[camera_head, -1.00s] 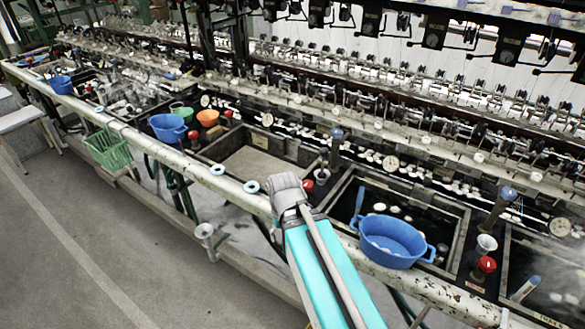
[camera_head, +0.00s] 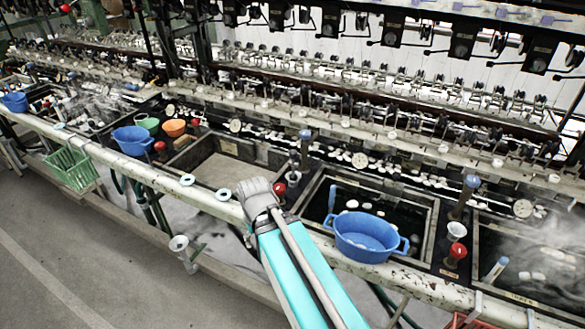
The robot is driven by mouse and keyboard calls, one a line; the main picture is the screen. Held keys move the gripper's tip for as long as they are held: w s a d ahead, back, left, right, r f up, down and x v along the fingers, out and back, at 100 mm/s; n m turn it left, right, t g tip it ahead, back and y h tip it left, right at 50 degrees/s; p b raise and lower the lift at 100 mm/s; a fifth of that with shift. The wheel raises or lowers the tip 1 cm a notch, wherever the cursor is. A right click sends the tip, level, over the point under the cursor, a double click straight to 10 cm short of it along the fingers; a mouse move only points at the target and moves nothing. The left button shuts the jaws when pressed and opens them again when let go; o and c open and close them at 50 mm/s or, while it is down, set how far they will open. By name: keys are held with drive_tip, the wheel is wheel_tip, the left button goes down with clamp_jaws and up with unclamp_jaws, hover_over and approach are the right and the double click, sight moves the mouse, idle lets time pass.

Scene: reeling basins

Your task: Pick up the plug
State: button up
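My arm reaches in from the bottom with teal links. Its grey end, with my gripper (camera_head: 262,198), is over the white pipe rail in front of the basins. The fingers are not clearly visible, and I cannot tell what is between them. No thing is clearly recognisable as the plug. Possible candidates are the dark post with a blue top (camera_head: 305,148), behind the gripper and to its right, and a similar blue-topped post (camera_head: 466,196) farther right. A pale stick with a blue end (camera_head: 496,269) leans in the right basin. None of these visibly touches my gripper.
Red knobs (camera_head: 457,250) and white funnels stand between basins. A green crate (camera_head: 70,168) hangs at left. The floor (camera_head: 40,240) at lower left is clear.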

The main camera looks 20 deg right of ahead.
idle(0.4)
wheel_tip(320, 180, up, 15)
drive_tip(key=p, duration=1.5)
drive_tip(key=shift+r, duration=0.15)
